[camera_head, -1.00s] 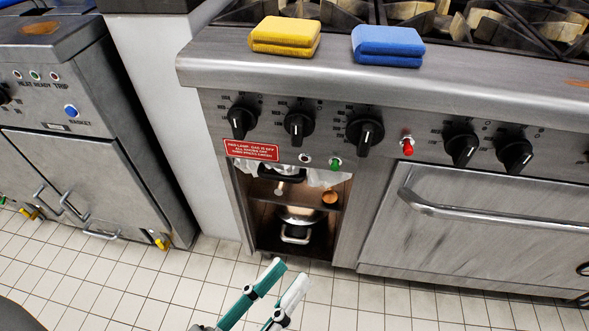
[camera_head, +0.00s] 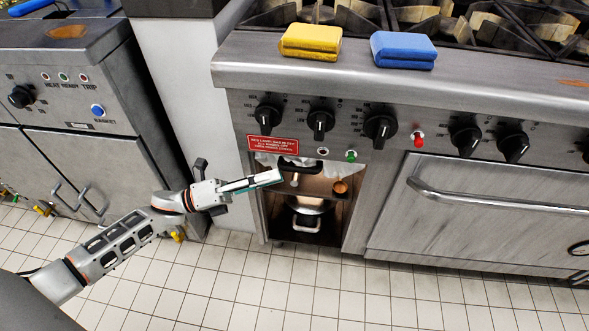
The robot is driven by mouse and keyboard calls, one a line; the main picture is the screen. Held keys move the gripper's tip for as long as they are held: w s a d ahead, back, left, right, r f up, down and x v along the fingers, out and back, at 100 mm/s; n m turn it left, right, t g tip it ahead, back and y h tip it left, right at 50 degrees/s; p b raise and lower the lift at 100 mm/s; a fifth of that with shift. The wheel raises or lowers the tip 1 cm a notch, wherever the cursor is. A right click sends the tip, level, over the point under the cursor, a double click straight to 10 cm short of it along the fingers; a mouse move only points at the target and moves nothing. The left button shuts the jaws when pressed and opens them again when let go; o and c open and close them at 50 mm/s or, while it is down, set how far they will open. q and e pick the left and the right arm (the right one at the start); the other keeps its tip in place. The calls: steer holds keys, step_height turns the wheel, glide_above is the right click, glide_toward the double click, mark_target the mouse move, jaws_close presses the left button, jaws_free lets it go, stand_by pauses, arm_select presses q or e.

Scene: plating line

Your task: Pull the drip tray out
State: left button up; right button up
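My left gripper (camera_head: 281,176) reaches in from the left, its fingers pointing right at the upper part of the open bay (camera_head: 335,215) under the range's knobs. The white and teal fingers overlap nearly edge-on, so their gap cannot be judged. Nothing is visible in their grip. A dark handle-like bar (camera_head: 308,167) shows at the top of the bay, just beyond the fingertips and partly hidden; it may belong to the drip tray. The tray itself cannot be made out clearly. Contact between fingertips and bar cannot be told. My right gripper is not in view.
A metal pot (camera_head: 306,222) stands low in the bay, with a small brown round object (camera_head: 340,187) above. An oven door handle (camera_head: 480,202) juts out at right. The tiled floor (camera_head: 300,295) is clear.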

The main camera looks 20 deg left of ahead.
mark_target(299, 168)
arm_select(q)
steer(key=x, duration=0.7)
steer(key=shift+w+d, duration=0.1)
steer(key=shift+d, duration=0.15)
jaws_close()
